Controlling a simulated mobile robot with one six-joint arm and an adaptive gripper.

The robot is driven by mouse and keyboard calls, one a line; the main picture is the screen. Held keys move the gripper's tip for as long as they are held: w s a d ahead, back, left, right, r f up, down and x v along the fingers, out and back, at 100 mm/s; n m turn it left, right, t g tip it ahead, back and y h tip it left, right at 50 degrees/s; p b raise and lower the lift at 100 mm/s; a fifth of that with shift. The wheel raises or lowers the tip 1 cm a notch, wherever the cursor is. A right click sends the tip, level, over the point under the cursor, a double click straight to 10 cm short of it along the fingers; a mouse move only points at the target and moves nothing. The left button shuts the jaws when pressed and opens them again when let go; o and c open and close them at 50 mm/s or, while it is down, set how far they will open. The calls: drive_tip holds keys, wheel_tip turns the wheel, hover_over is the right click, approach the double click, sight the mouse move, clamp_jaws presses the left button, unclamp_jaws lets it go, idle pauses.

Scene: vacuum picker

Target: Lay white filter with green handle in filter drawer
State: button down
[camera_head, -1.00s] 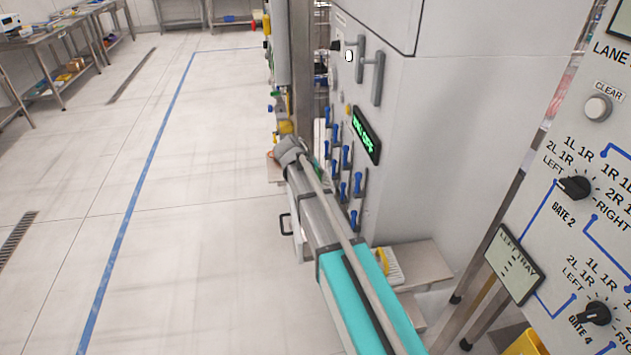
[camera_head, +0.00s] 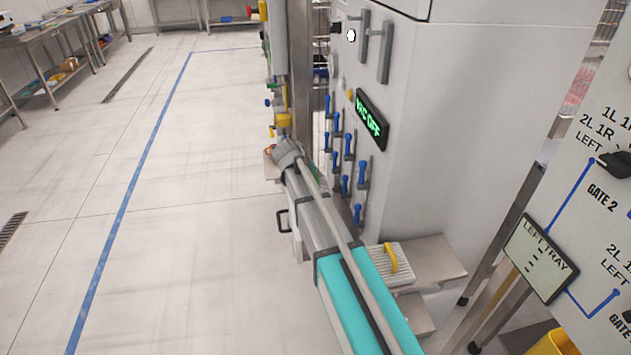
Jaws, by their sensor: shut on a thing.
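My arm reaches forward from the bottom of the picture, and its grey far joint is beside the machine's front. My gripper's fingers do not show; the arm hides what lies beyond and below that joint. A small patch of green (camera_head: 316,174) shows at the right edge of the arm, possibly the green handle, but it is too small to tell. The body of the white filter cannot be made out. A pale box with a black handle (camera_head: 282,221) shows at the arm's left side, partly hidden by it; I cannot tell whether it is the filter drawer.
A white filter with a yellow handle (camera_head: 391,260) lies on a shelf (camera_head: 435,262) right of my arm. Blue levers (camera_head: 347,147) and a green-lit display (camera_head: 371,119) are on the machine. A control panel (camera_head: 600,210) stands close at right. The floor left is clear.

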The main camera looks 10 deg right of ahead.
drive_tip(key=shift+f, duration=0.3)
idle(0.4)
wheel_tip(320, 180, down, 14)
drive_tip(key=b, duration=1.4)
drive_tip(key=shift+r, duration=0.15)
drive_tip(key=shift+f+b, duration=1.35)
idle(0.6)
drive_tip(key=c, duration=0.6)
unclamp_jaws()
drive_tip(key=shift+c, duration=0.2)
drive_tip(key=shift+r, duration=0.25)
